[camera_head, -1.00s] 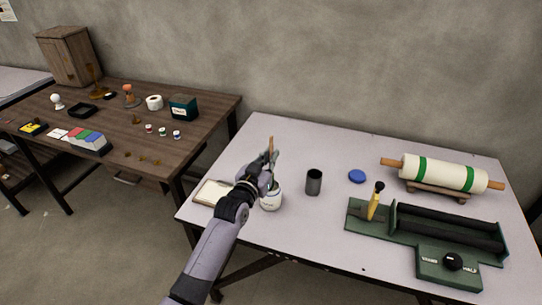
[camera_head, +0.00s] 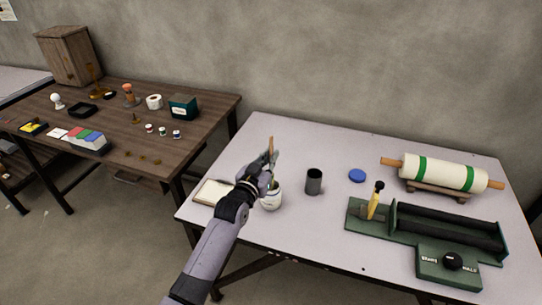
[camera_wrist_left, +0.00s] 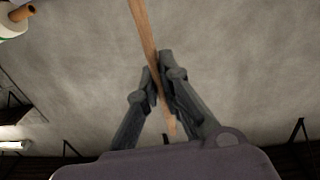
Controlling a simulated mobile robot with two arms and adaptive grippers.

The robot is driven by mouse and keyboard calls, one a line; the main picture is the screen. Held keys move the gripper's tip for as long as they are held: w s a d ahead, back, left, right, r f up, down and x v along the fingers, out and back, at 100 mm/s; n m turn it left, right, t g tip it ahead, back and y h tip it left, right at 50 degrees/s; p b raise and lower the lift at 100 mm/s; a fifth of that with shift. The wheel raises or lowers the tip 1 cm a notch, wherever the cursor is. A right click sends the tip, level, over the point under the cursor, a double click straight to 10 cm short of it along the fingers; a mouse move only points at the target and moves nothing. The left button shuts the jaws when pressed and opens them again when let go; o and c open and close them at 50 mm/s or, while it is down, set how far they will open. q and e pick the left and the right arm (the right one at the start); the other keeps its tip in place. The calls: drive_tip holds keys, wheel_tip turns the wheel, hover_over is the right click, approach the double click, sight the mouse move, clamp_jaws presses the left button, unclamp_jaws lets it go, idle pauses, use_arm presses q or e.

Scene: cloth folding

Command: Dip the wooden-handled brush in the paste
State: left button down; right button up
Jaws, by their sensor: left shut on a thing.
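The wooden-handled brush (camera_head: 271,144) is in my left gripper (camera_head: 270,160), with its handle pointing up. In the left wrist view the fingers (camera_wrist_left: 160,85) are closed on the wooden handle (camera_wrist_left: 144,30). The white jar (camera_head: 271,201), which seems to be the paste jar, stands on the light table directly below the gripper. The brush's lower end is hidden behind the gripper and jar, so I cannot tell how deep it sits or whether it touches paste. My right gripper is not in view.
A dark cup (camera_head: 314,182) stands right of the jar, with a blue lid (camera_head: 357,176) beyond it. A green device (camera_head: 435,240) and a white roll with green bands (camera_head: 440,172) fill the table's right side. A light pad (camera_head: 212,192) lies left of the jar.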

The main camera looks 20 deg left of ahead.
sight(271, 138)
use_arm(q)
drive_tip(key=shift+r+p, duration=3.15)
drive_tip(key=shift+r, duration=0.35)
